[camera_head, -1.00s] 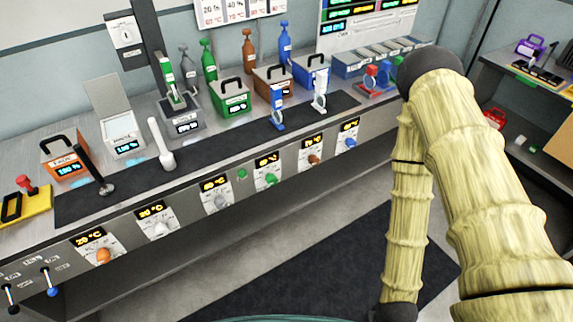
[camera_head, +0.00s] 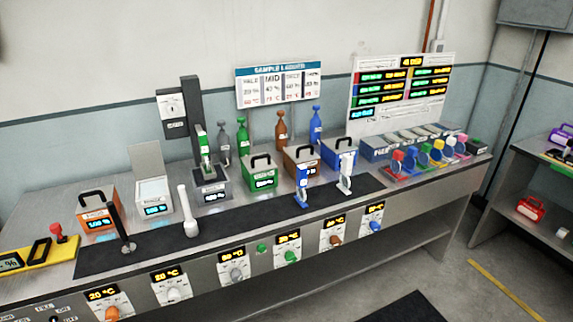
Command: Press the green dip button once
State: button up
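A small green button (camera_head: 262,249) sits on the bench's front face, between the grey-knob panel and the green-knob panel. It is tiny in the head view, and I cannot read any label on it. To its right is a larger green knob (camera_head: 291,257) under a lit temperature display. A green box with a black handle (camera_head: 260,175) stands on the bench above them. A green bottle (camera_head: 242,137) stands behind that box. My gripper is not in view.
The bench (camera_head: 345,218) carries several boxes, bottles and a dark mat (camera_head: 240,216). Other knobs (camera_head: 236,273) line its front face. A row of coloured items (camera_head: 425,157) stands at the right end. Grey floor is open at the right front, with a second table (camera_head: 530,170) beyond.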

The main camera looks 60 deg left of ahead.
aim_at(261, 248)
jog(key=z, duration=0.05)
jog(key=k, duration=1.1)
jog(key=u, duration=1.7)
